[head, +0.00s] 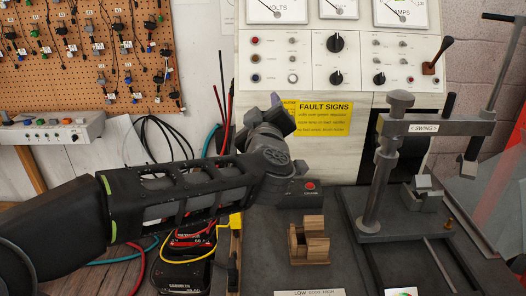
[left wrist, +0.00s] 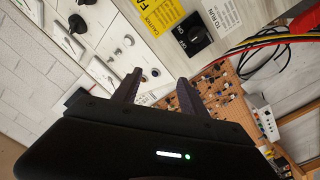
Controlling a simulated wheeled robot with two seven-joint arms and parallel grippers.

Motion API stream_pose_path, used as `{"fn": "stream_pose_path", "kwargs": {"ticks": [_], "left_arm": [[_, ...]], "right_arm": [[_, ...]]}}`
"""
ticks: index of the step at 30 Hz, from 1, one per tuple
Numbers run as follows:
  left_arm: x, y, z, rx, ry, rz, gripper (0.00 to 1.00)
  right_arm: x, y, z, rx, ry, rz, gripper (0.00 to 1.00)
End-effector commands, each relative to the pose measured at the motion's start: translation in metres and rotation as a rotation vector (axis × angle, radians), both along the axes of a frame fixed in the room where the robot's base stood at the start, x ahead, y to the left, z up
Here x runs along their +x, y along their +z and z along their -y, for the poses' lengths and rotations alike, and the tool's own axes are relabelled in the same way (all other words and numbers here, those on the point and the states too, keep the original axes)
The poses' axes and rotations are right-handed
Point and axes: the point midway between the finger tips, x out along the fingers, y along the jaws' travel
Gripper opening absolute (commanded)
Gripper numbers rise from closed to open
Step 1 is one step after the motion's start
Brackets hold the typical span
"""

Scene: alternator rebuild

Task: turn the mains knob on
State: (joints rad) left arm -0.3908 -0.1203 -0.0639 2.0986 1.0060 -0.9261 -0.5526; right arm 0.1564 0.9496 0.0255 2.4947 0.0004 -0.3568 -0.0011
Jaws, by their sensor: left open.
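The mains knob (left wrist: 195,34) is a black rotary knob on a dark plate marked ON and OFF, seen in the left wrist view beside a yellow caution label (left wrist: 157,14). I cannot tell its exact setting. In the head view my left gripper (head: 278,106) is raised in front of the bench panel, left of the yellow FAULT SIGNS label (head: 323,118), and the knob is not visible there. In the left wrist view the left gripper's fingers (left wrist: 158,88) are apart with nothing between them. The knob lies beyond the fingertips, with no contact visible. My right gripper is not in view.
A meter panel (head: 300,62) with several knobs stands above. Red and black cables (head: 222,100) hang left of my gripper. A fixture marked SWINGS (head: 425,128) stands at right. A wooden block (head: 308,240) and a red-button box (head: 299,193) are on the bench.

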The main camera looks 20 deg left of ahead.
Motion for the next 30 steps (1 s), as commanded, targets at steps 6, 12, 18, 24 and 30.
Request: {"fn": "stream_pose_path", "kwargs": {"ticks": [6,12,18,24,30], "left_arm": [[0.000,-0.076,0.000,0.000,0.000,0.000,0.50],[0.000,-0.090,0.000,0.000,0.000,0.000,0.50],[0.000,-0.088,0.000,0.000,0.000,0.000,0.50],[0.001,-0.088,-0.001,0.000,0.000,0.000,0.50],[0.016,-0.089,-0.008,-0.001,0.002,-0.001,0.50]], "right_arm": [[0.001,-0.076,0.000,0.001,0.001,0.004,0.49],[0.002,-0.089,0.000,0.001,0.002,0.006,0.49],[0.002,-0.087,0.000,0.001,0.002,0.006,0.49],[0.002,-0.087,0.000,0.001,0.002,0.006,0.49],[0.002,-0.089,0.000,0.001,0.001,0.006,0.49]]}}
